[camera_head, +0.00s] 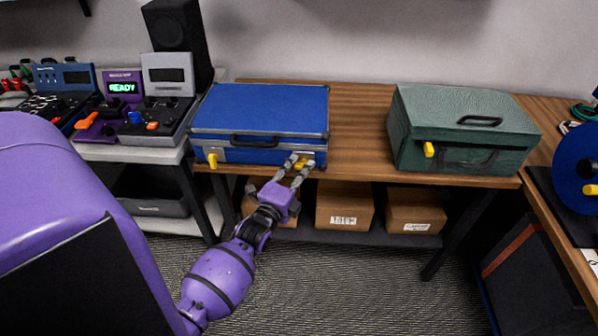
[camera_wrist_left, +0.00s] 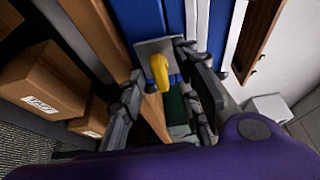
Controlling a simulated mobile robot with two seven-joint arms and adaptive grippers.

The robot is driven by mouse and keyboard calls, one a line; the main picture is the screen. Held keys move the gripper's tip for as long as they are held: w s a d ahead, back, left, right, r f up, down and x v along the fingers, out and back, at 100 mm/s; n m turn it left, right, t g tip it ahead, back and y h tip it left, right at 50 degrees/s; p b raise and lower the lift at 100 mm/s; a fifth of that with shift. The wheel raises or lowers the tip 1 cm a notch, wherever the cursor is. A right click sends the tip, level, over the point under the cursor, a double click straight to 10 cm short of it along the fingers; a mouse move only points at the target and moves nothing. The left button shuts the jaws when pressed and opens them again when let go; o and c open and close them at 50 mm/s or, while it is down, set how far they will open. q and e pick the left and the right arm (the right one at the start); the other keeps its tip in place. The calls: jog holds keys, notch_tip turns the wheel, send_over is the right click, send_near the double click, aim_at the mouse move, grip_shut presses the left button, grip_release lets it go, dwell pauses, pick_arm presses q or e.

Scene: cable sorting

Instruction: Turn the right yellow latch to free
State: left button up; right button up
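A closed blue case (camera_head: 262,108) lies on the wooden table. It has a left yellow latch (camera_head: 213,160) and a right yellow latch (camera_head: 304,163) on its front face. My left gripper (camera_head: 298,164) is at the right latch, its fingers spread. In the left wrist view the yellow latch (camera_wrist_left: 160,71) on its metal plate (camera_wrist_left: 150,48) sits between the two open fingers of the gripper (camera_wrist_left: 160,64). There are visible gaps on both sides, and no grip on it shows. My right gripper is not in view.
A green case (camera_head: 460,115) with a yellow latch (camera_head: 429,149) stands further right on the table (camera_head: 358,130). Cardboard boxes (camera_head: 344,203) sit on the shelf below. Control devices (camera_head: 165,100) stand to the left. The tabletop between the cases is clear.

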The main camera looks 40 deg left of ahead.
pick_arm(q)
jog(key=c, duration=0.7)
grip_shut()
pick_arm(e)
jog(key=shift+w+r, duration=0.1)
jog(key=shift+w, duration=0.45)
pick_arm(q)
jog(key=n+y+b, duration=0.2)
jog(key=n+y, duration=0.1)
jog(key=n, duration=0.4)
jog(key=n+t+y+b, duration=0.1)
jog(key=n+y+b, duration=0.1)
jog(key=n, duration=0.6)
jog(key=d+f+n+y+b, duration=0.1)
jog(key=n+y+b, duration=0.2)
jog(key=n, duration=0.4)
jog(key=shift+w+t+y, duration=0.3)
jog(key=shift+y, duration=0.1)
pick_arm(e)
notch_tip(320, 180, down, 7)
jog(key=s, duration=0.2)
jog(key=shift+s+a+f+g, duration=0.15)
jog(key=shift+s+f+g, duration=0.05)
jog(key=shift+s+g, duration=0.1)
pick_arm(q)
jog(key=shift+n, duration=0.4)
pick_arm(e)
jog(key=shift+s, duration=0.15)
